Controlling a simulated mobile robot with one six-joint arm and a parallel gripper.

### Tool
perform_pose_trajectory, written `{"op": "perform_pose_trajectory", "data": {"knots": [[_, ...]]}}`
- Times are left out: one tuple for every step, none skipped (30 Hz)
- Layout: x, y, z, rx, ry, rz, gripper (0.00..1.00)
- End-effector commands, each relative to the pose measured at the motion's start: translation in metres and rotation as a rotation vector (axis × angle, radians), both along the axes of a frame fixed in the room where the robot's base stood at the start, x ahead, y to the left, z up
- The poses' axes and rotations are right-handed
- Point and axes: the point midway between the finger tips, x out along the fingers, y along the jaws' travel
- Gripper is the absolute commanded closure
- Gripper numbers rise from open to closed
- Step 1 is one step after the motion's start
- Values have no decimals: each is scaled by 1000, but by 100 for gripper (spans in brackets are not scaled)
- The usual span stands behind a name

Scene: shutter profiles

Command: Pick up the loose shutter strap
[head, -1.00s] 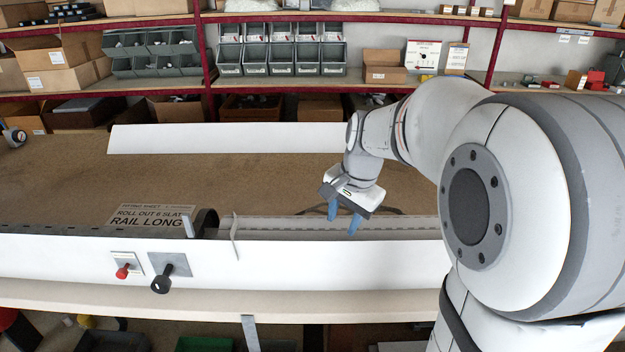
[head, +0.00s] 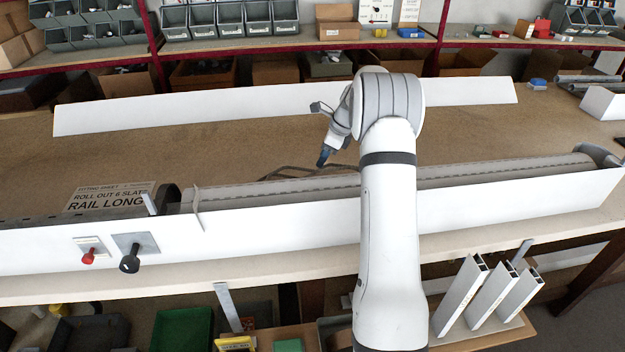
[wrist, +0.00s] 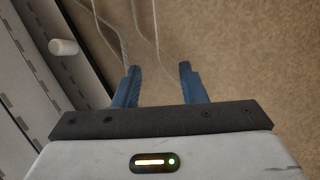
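The loose grey strap (head: 290,172) lies in thin loops on the brown bench, just behind the long grey slatted roll. In the wrist view its pale strands (wrist: 156,35) run up from near my fingers to the top edge. My gripper (wrist: 158,85) has two blue fingers standing apart, with bench surface showing between them. One strand passes close to the left finger; I cannot tell its height relative to the fingertips. In the head view my gripper (head: 325,157) points down above the strap, and my arm hides part of the roll and bench.
A white front profile (head: 290,228) with a red knob (head: 88,257) and a black knob (head: 129,264) runs along the bench. A pale curved strip (head: 198,208) hangs at its top edge. A long white profile (head: 200,108) lies behind. A white peg (wrist: 64,47) is left of my fingers.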

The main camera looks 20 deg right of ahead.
Motion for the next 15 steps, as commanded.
{"op": "perform_pose_trajectory", "data": {"knots": [[1, 3, -6, 0, 2, 2, 62], [2, 4, -9, 0, 1, 3, 62], [2, 6, -12, 0, 2, 3, 62], [3, 8, -15, -1, 3, 3, 62], [3, 9, -19, -1, 3, 3, 62], [4, 12, -25, 0, 4, 3, 62], [4, 14, -30, 1, 4, 4, 62], [5, 16, -34, 0, 4, 3, 62], [6, 18, -40, 0, 3, 4, 62], [7, 19, -43, -1, 2, 4, 62], [8, 20, -47, -1, 2, 5, 62], [9, 21, -50, -1, 1, 4, 62], [10, 22, -52, -1, 1, 4, 62], [10, 22, -53, -2, 0, 5, 62], [10, 23, -54, -2, 0, 5, 62]]}}
